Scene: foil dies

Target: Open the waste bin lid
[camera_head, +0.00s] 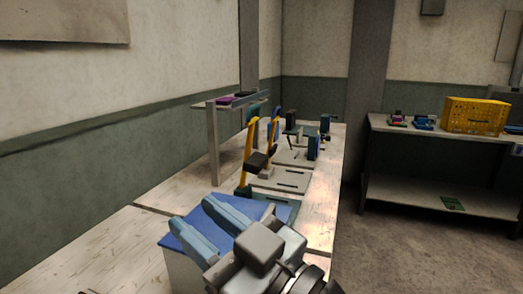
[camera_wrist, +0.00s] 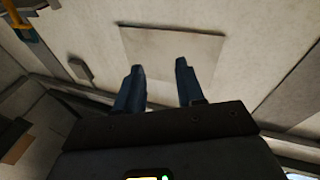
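A pale box (camera_head: 181,272) with a blue top (camera_head: 204,228) stands on the near part of the bench in the head view. It looks like the waste bin with its lid lying shut, though my gripper hides much of it. My gripper (camera_head: 193,211) is in front of and over the blue top, its two light blue fingers pointing away to the upper left. I cannot tell whether they touch the top. In the wrist view my gripper (camera_wrist: 159,65) has its fingers well apart with nothing between them. A pale flat panel (camera_wrist: 170,40) shows beyond the fingertips.
Behind the bin, the bench holds grey plates (camera_head: 275,180) with yellow and blue upright devices. A raised shelf (camera_head: 213,150) stands at the left wall. A second bench (camera_head: 400,130) at the right holds a yellow crate (camera_head: 473,116).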

